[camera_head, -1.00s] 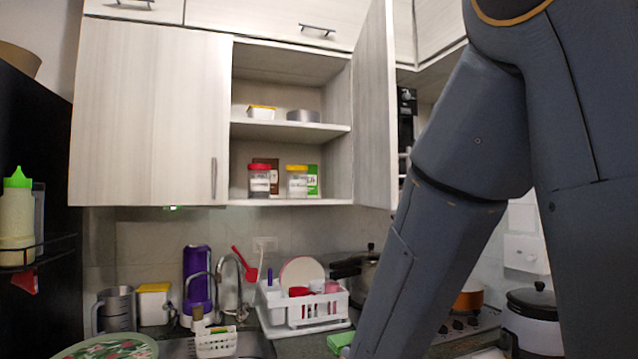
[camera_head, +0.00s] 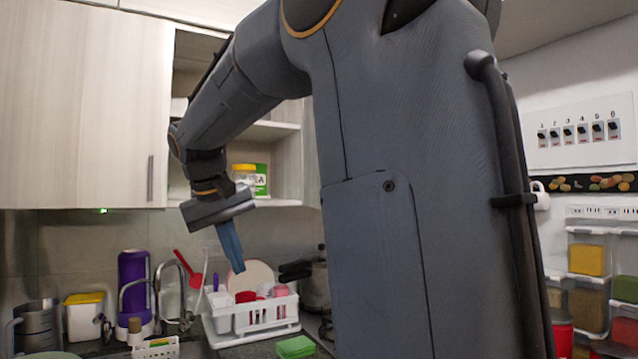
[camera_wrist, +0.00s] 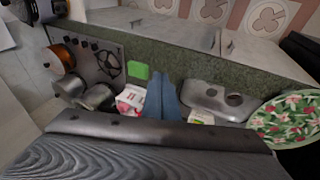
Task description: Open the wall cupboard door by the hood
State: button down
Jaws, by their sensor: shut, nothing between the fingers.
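The wall cupboard's left door (camera_head: 75,110) is shut, with a vertical handle (camera_head: 150,178) near its right edge. The hood cannot be made out. My gripper (camera_head: 236,268) is shut and empty, pointing down in front of the cupboard's lower edge, above the dish rack. In the wrist view its closed fingers (camera_wrist: 163,92) reach over the counter.
A white dish rack (camera_head: 250,318) stands on the counter below my gripper. A purple bottle (camera_head: 133,285) and a tap (camera_head: 183,290) are to its left. The wrist view shows the hob (camera_wrist: 95,60), the sink (camera_wrist: 215,98) and a patterned plate (camera_wrist: 285,118).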

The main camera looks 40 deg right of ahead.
jog(key=s+d+r+m+h, duration=0.2)
jog(key=s+d+r, duration=0.15)
jog(key=r, duration=0.85)
jog(key=s+d+r+m+h, duration=0.1)
jog(key=s+d+r+m, duration=0.25)
jog(key=r, duration=0.75)
jog(key=d+f+p, duration=0.3)
jog(key=d+f, duration=0.4)
jog(key=d, duration=0.2)
jog(key=shift+s+d+f+n+g, duration=0.15)
jog(key=shift+f+n+g, duration=0.05)
jog(key=shift+n+g, duration=0.15)
